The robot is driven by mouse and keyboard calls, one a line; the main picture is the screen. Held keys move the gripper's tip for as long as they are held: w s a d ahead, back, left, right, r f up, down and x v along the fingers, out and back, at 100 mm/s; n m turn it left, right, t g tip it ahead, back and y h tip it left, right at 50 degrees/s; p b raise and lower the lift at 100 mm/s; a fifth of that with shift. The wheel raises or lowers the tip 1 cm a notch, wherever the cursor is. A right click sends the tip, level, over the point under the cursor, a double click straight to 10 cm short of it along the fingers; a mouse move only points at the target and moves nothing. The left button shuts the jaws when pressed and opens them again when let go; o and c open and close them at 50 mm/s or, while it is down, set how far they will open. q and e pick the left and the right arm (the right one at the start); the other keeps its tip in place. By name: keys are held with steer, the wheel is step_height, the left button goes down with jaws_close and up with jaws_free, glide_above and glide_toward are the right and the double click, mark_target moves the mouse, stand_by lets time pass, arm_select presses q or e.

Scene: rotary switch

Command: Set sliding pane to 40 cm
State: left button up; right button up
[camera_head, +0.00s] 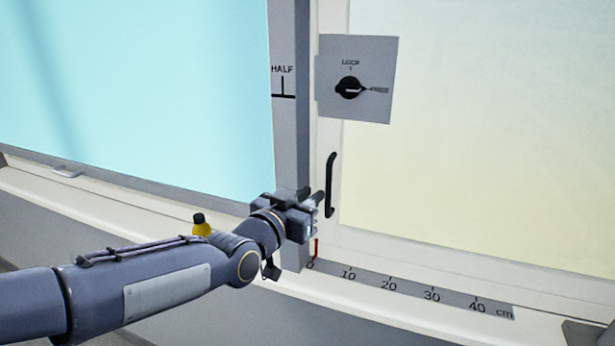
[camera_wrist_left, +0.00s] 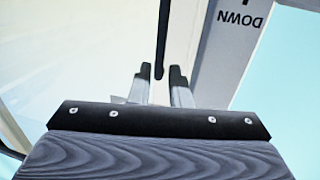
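The cream sliding pane (camera_head: 470,130) has a black upright handle (camera_head: 331,185) near its left edge. The handle also shows in the left wrist view (camera_wrist_left: 162,35). A red pointer (camera_head: 316,248) at the pane's foot stands by 0 on the cm scale (camera_head: 455,298). The black rotary knob (camera_head: 348,88) on the grey plate has its white mark toward FREE. My left gripper (camera_head: 318,199) is just left of the handle. In the left wrist view its fingers (camera_wrist_left: 161,84) are apart, with the handle's end seen between their tips; contact cannot be told. My right gripper is out of view.
A grey post (camera_head: 289,140) marked HALF stands left of the pane. A blue pane (camera_head: 130,90) with a small grip (camera_head: 66,172) lies further left. A small yellow object with a black top (camera_head: 202,225) shows behind my left arm. The area right of the handle is clear.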

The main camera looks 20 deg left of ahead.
mark_target(327, 179)
arm_select(q)
steer(key=shift+w+d+r, duration=0.15)
steer(key=shift+w+r, duration=0.25)
steer(key=shift+w, duration=0.4)
steer(key=p+x, duration=0.2)
steer(key=x, duration=0.4)
steer(key=shift+w, duration=0.35)
jaws_close()
